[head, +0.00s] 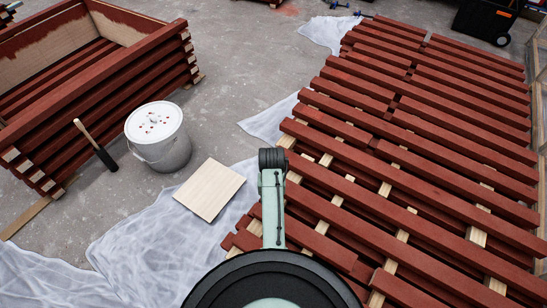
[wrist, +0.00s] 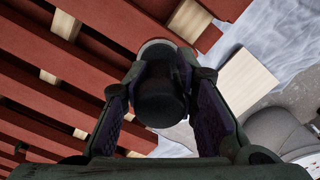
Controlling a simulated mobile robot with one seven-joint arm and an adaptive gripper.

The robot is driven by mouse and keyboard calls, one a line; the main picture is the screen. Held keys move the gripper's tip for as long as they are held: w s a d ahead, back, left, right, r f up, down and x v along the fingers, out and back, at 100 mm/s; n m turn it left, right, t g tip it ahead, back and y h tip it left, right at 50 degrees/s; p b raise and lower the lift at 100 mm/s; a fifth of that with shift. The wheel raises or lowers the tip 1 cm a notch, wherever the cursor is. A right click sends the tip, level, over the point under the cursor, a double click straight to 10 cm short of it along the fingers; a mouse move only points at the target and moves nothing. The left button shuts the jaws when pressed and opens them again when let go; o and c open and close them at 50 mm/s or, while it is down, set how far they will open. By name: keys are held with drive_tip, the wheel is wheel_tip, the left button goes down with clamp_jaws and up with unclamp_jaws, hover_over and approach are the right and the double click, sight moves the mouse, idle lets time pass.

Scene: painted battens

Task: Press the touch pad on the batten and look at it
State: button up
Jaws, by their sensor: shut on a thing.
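My gripper (wrist: 160,105) is shut on a dark, round-bodied tool (wrist: 160,92) in the wrist view, one finger on each side. A pale rounded rim (wrist: 152,44) shows past the tool's far end, which may be the touch pad; most of it is hidden. Beyond it lie red-painted battens (wrist: 55,60), which fill the right of the head view (head: 400,145). The tool is over or against the battens' near end; I cannot tell whether it touches. In the head view my arm reaches to that end and hides the gripper and tool.
A white lidded bucket (head: 160,150) and a black brush with a wooden handle (head: 95,145) stand left. A bare wood board (head: 210,190) lies on white sheeting (head: 140,255).

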drive_tip(key=w+d+r+n+t+y, duration=0.1)
drive_tip(key=w+d+r+t, duration=0.3)
drive_tip(key=r, duration=0.8)
drive_tip(key=w+d+r+n+t, duration=0.15)
drive_tip(key=w+d+r, duration=0.4)
drive_tip(key=r, duration=0.55)
drive_tip(key=w+d+r+t+y, duration=0.1)
drive_tip(key=w+d+r+t, duration=0.35)
drive_tip(key=r, duration=0.75)
drive_tip(key=s+d+r+n+t, duration=0.1)
drive_tip(key=s+r+n+t, duration=0.15)
drive_tip(key=r, duration=0.85)
drive_tip(key=s+d+r+n+t+p, duration=0.15)
drive_tip(key=s+r, duration=0.25)
drive_tip(key=r, duration=0.7)
drive_tip(key=s+d+r+n+t, duration=0.1)
drive_tip(key=s+r+n+t, duration=0.15)
drive_tip(key=r, duration=0.85)
drive_tip(key=s+a+r+n+t, duration=0.1)
drive_tip(key=s+a+r+n, duration=0.7)
drive_tip(key=s+r, duration=0.3)
drive_tip(key=shift+s+r+n+y, duration=0.25)
drive_tip(key=shift+s+n+y, duration=0.2)
drive_tip(key=shift+s, duration=0.65)
drive_tip(key=shift+w+d, duration=0.1)
drive_tip(key=shift+d, duration=0.05)
